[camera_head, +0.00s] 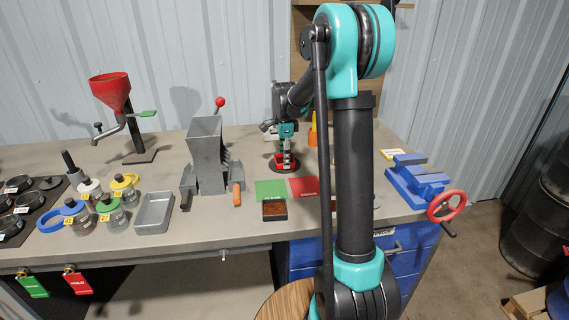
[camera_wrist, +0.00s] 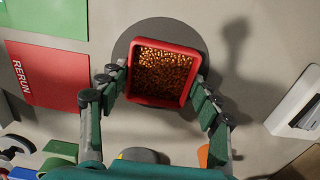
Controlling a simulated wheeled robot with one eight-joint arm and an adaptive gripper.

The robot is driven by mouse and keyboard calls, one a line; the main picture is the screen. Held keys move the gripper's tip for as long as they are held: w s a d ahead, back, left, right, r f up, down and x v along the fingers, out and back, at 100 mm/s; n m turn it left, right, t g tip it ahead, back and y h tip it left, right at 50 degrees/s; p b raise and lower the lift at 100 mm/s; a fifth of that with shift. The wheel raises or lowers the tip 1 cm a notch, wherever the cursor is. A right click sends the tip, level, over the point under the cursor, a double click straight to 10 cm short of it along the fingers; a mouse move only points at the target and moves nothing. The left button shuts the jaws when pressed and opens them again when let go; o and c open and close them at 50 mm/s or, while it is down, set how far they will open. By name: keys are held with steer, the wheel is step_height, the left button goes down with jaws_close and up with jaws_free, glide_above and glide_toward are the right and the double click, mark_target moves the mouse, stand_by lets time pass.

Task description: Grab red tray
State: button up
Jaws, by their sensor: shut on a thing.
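The red tray (camera_wrist: 156,101) is square and filled with copper-coloured granules. It sits over a dark round disc (camera_wrist: 120,50) in the wrist view. My gripper (camera_wrist: 157,80) has one finger against each side of the tray and is shut on it. In the head view, my gripper (camera_head: 284,153) points down at the red tray (camera_head: 283,168), which is small and partly hidden by the fingers. I cannot tell whether the tray rests on the disc or is just above it.
A green mat (camera_head: 271,190) and a red RERUN mat (camera_head: 304,188) lie in front, with a dark granule-filled tray (camera_head: 274,211) nearer the edge. A grey hopper machine (camera_head: 205,155) stands left. A blue vise (camera_head: 418,182) is at the right. An orange-yellow item (camera_head: 312,135) stands behind.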

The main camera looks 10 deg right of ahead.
steer(key=shift+c, duration=1.4)
steer(key=shift+r, duration=0.15)
